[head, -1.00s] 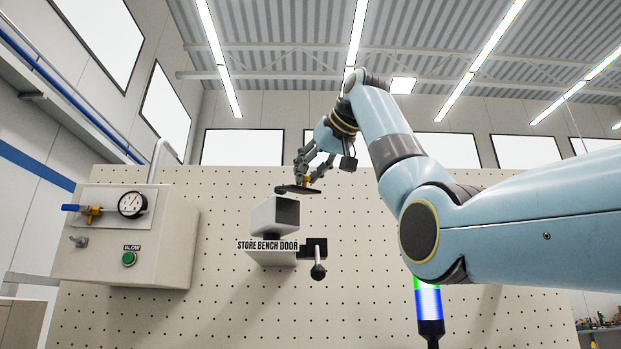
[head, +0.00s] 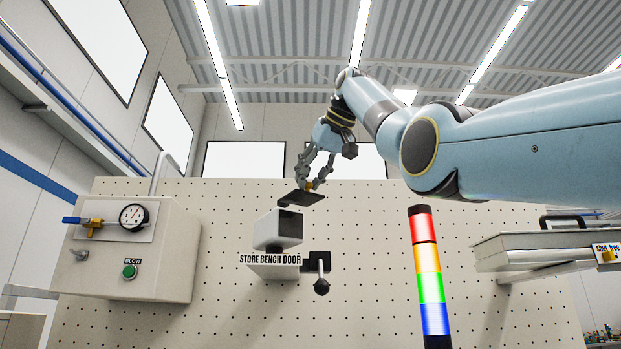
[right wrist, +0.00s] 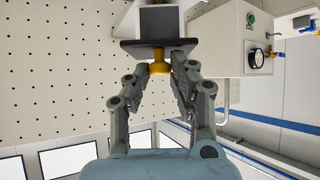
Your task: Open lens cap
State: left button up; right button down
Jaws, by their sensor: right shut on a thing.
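The lens cap (head: 302,198) is a thin dark plate with a small brass knob (right wrist: 159,68). In the head view it sits tilted just above the pale box-shaped camera (head: 272,230) with a dark front face. I cannot tell whether the cap still touches the box. My right gripper (head: 309,184) is above the cap and shut on its knob. In the right wrist view, the right gripper's fingers (right wrist: 162,62) reach either side of the knob, with the plate (right wrist: 195,45) beyond them. My left gripper is not in view.
A sign reading STORE BENCH DOOR (head: 270,259) and a black lever (head: 321,284) are below the camera. A control box (head: 135,250) with gauge and green button stands left. A signal tower (head: 431,270) and a tray (head: 535,247) are at right.

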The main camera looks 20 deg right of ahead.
jog(key=c, duration=1.2)
grip_release()
jog(key=shift+r, duration=0.1)
jog(key=v, duration=1.2)
